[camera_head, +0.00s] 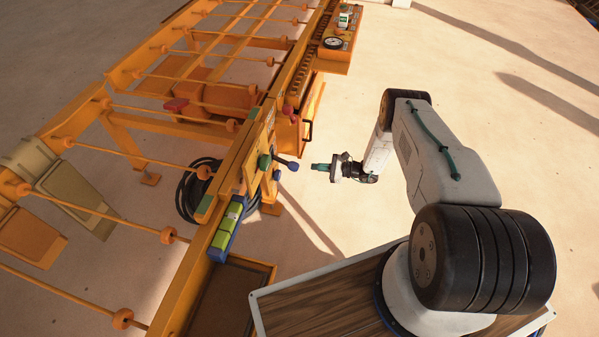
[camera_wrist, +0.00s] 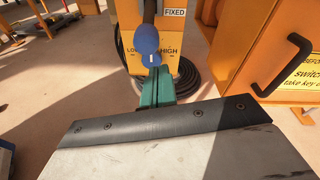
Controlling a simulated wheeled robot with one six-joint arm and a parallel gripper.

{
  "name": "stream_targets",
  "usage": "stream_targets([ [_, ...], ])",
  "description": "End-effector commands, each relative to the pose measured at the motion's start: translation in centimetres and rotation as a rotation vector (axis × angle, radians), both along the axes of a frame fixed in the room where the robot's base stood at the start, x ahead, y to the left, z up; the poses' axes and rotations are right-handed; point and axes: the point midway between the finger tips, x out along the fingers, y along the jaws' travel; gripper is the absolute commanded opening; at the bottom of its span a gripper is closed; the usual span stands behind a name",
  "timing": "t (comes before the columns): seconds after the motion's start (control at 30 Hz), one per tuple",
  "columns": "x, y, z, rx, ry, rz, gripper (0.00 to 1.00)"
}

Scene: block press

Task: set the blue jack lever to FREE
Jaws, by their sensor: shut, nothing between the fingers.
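The blue jack lever is a dark rod with a blue knob (camera_head: 294,166) standing out from the orange press frame. In the wrist view its blue knob (camera_wrist: 147,42) is just beyond my fingertips, and its grey rod runs up out of the picture. A FIXED label (camera_wrist: 175,12) is right of the rod; no FREE label is readable. My gripper (camera_head: 321,167) is shut and empty, with green fingers, a short gap right of the knob in the head view. In the wrist view the fingertips (camera_wrist: 157,72) appear just below the knob; I cannot tell whether they touch.
A LOW/HIGH plate (camera_wrist: 165,52) is partly hidden behind the knob. An orange cabinet with a black handle (camera_wrist: 287,64) stands to the right in the wrist view. A red knob (camera_head: 287,109) and a green knob (camera_head: 265,161) are nearby. Black hose (camera_head: 190,190) lies coiled behind.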

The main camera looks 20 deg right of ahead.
Motion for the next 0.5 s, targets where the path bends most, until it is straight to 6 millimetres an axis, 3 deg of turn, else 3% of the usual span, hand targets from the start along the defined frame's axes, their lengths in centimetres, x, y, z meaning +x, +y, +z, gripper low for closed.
stream_targets([
  [0.03, -0.9, -0.1, -1.8, 0.013, 0.013, -0.028, 0.00],
  [0.1, -1.6, -0.1, -3.4, 0.027, 0.024, -0.058, 0.00],
  [0.2, -2.3, -0.2, -4.8, 0.038, 0.033, -0.085, 0.00],
  [0.5, -2.6, -0.3, -5.3, 0.042, 0.036, -0.098, 0.00],
])
